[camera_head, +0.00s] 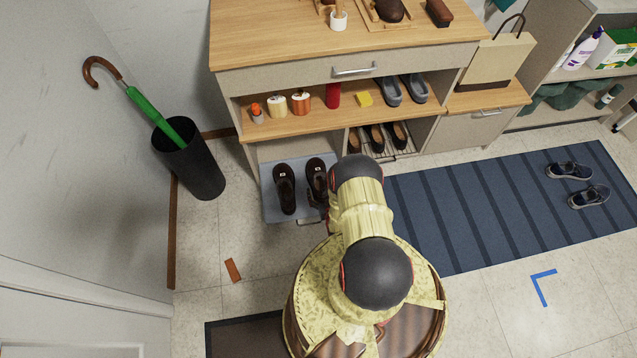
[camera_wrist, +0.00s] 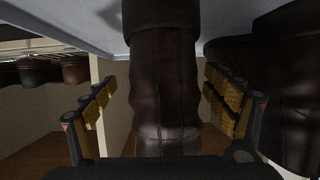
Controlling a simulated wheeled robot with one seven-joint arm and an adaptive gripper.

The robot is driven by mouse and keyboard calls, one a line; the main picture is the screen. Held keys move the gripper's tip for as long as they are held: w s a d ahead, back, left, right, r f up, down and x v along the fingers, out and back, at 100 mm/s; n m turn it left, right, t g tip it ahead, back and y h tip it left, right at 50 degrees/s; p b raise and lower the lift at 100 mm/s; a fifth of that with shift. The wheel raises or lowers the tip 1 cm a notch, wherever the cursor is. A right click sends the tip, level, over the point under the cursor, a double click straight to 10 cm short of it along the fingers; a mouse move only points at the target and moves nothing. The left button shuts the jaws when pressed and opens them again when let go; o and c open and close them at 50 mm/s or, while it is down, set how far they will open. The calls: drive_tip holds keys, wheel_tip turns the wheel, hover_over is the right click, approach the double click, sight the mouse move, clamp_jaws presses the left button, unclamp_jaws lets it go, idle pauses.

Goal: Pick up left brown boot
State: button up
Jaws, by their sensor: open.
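Two dark brown boots stand side by side on a grey mat (camera_head: 272,208) in front of the low cabinet. The left-hand boot in the head view (camera_head: 285,188) is clear of my arm. The right-hand boot (camera_head: 316,175) is partly hidden by my arm. My gripper (camera_head: 318,203) is low beside it, mostly hidden under the arm. In the wrist view, which appears upside down, my gripper (camera_wrist: 165,105) is open. Its yellow-padded fingers lie on either side of this right-hand boot (camera_wrist: 165,85), with gaps visible. The other boot (camera_wrist: 285,75) is at the right edge, outside the fingers.
The cabinet (camera_head: 290,75) stands close behind the boots, with shoes on its shelves. A black umbrella bin (camera_head: 205,175) is at left. A blue striped rug (camera_head: 480,205) with two shoes lies at right. A small brown block (camera_head: 233,270) lies on otherwise bare floor.

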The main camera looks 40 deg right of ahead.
drive_tip(key=shift+w+d+f, duration=0.25)
drive_tip(key=shift+w+f, duration=0.2)
drive_tip(key=shift+w, duration=0.1)
drive_tip(key=shift+w+d+b, duration=0.2)
drive_tip(key=shift+w+b, duration=0.1)
drive_tip(key=shift+c, duration=0.2)
drive_tip(key=shift+r, duration=0.1)
drive_tip(key=c, duration=1.8)
